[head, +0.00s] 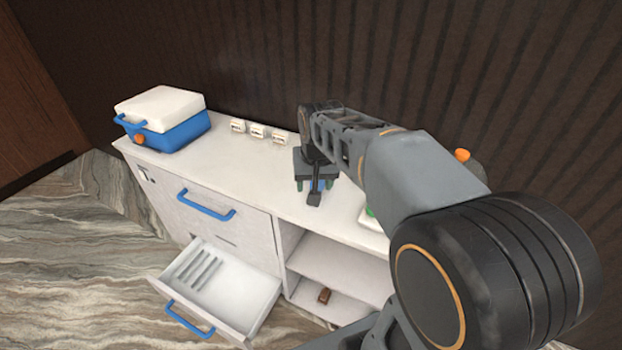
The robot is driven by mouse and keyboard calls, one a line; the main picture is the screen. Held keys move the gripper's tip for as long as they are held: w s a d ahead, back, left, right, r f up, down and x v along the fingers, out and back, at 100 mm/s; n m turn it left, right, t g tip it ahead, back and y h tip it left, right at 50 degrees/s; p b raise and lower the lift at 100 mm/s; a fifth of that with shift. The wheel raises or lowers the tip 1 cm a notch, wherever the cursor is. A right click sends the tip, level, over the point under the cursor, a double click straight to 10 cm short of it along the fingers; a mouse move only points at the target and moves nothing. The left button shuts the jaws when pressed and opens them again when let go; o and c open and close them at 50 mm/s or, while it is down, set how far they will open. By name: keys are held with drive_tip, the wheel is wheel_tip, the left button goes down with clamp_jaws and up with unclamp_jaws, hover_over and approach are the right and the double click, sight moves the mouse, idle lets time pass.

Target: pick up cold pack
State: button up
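My gripper (314,188) is over the counter top (262,168), right of the middle, pointing down. No other thing in view is clearly a cold pack.
A blue cool box (178,134) with a white lid stands at the counter's left end. Three small white blocks (258,132) stand along the back. An open drawer (250,296) juts out below. A brown item (324,295) lies on the lower shelf. My arm covers the right side.

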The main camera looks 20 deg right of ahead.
drive_tip(key=w+d+f+m+p, duration=0.1)
drive_tip(key=w+d+m, duration=0.1)
drive_tip(key=w, duration=0.4)
drive_tip(key=w+d+f+m+g+p, duration=0.1)
drive_tip(key=w+d, duration=0.3)
drive_tip(key=w, duration=0.2)
drive_tip(key=w+d+f+m+g+p, duration=0.1)
drive_tip(key=w+d+m, duration=0.1)
drive_tip(key=w, duration=0.4)
drive_tip(key=shift+w+d+f+m, duration=0.15)
drive_tip(key=shift+w+d+f, duration=0.05)
drive_tip(key=shift+d, duration=0.25)
drive_tip(key=shift+w+d+f+m, duration=0.15)
drive_tip(key=shift+d+f, duration=0.05)
drive_tip(key=shift+d, duration=0.2)
wheel_tip(320, 180, down, 6)
drive_tip(key=shift+f+p, duration=0.25)
drive_tip(key=shift+p, duration=0.1)
drive_tip(key=shift+s+f+p, duration=0.1)
drive_tip(key=shift+f+p, duration=0.7)
drive_tip(key=shift+f, duration=2.3)
drive_tip(key=shift+c, duration=0.4)
clamp_jaws()
